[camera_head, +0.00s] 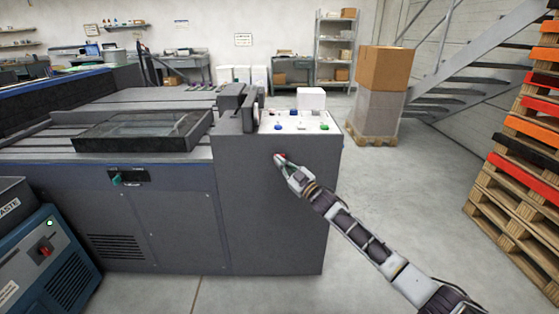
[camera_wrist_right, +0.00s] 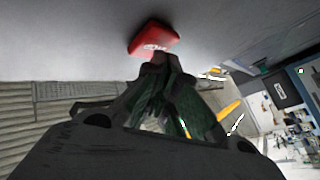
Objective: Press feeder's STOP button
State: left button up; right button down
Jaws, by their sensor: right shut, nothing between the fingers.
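The feeder's red STOP button (camera_wrist_right: 152,36) shows in the right wrist view on a plain grey panel face, with faint white marking on it. In the head view a bit of red (camera_head: 281,156) shows on the front of the grey control cabinet (camera_head: 300,215), at my right gripper's tip. My right gripper (camera_head: 281,162) is shut and empty. In the right wrist view its fingertips (camera_wrist_right: 160,62) are at the button's lower edge; I cannot tell whether they touch it or press it in. My left gripper is not in view.
The cabinet top (camera_head: 292,122) carries several coloured buttons and a white box (camera_head: 311,98). A blue unit with a red switch (camera_head: 42,250) stands at lower left. Stacked pallets (camera_head: 520,160) stand at right.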

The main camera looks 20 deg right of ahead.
jog(key=shift+s+a+r, duration=0.1)
jog(key=shift+s, duration=0.35)
jog(key=shift+p, duration=0.3)
jog(key=shift+s+a+p, duration=0.25)
jog(key=shift+s+p, duration=0.25)
jog(key=shift+s, duration=0.3)
jog(key=shift+s+a+p, duration=0.2)
jog(key=shift+s+p, duration=0.3)
jog(key=shift+s, duration=0.3)
jog(key=shift+s+a+p, duration=0.25)
jog(key=shift+s+p, duration=0.25)
jog(key=shift+s, duration=0.3)
